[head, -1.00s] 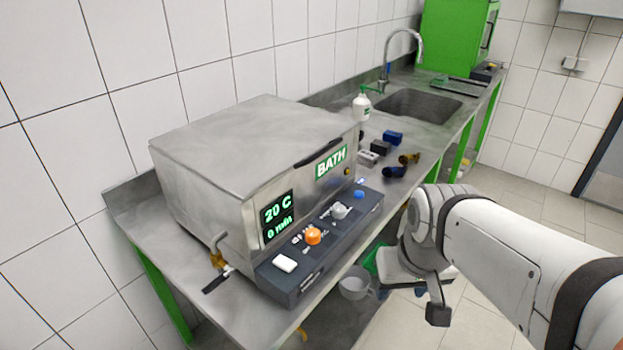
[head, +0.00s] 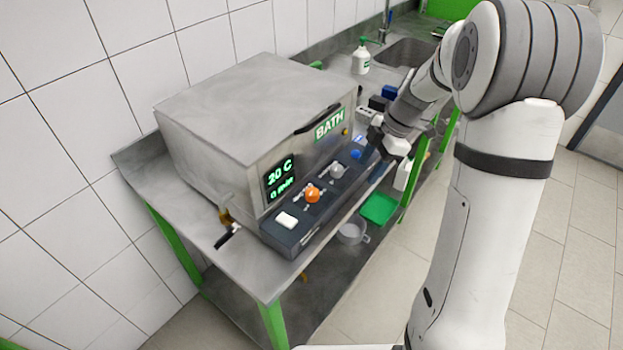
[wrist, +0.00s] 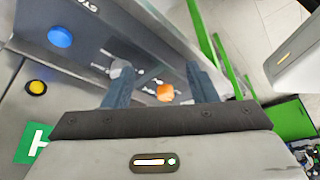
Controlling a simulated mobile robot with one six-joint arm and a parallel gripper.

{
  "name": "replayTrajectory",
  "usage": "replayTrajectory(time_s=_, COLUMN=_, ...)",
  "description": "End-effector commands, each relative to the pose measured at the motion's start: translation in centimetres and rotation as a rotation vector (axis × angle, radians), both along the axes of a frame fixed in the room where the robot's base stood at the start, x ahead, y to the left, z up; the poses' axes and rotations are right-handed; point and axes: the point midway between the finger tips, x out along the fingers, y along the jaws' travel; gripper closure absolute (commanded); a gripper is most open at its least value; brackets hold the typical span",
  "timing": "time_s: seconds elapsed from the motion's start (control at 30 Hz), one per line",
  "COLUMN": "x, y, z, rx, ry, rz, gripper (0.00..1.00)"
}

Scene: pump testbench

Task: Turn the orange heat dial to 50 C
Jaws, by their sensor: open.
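The orange heat dial (head: 312,195) sits on the dark control panel at the front of the bath (head: 225,100). The bath's display (head: 279,178) reads 20 C in green, with a minutes line below it. My gripper (head: 374,168) is open and empty near the panel's right end, apart from the orange dial. In the wrist view my two fingers (wrist: 161,78) point toward the panel, and the orange dial (wrist: 165,92) shows between them, nearer the right finger. The dial's pointer mark is too small to read.
A lever tap (head: 228,232) sticks out at the bath's left. A soap bottle (head: 361,56) stands behind.

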Motion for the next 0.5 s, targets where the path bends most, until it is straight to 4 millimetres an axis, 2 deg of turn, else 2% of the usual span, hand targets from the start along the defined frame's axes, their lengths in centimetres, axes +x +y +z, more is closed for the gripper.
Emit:
replayTrajectory(time_s=0.17, x=-0.1, y=1.5, z=0.0, rx=0.008, ry=-0.007, rz=0.025, gripper=0.48)
replayTrajectory(time_s=0.5, x=-1.8, y=8.4, z=0.2, rx=0.007, ry=-0.006, rz=0.027, gripper=0.48)
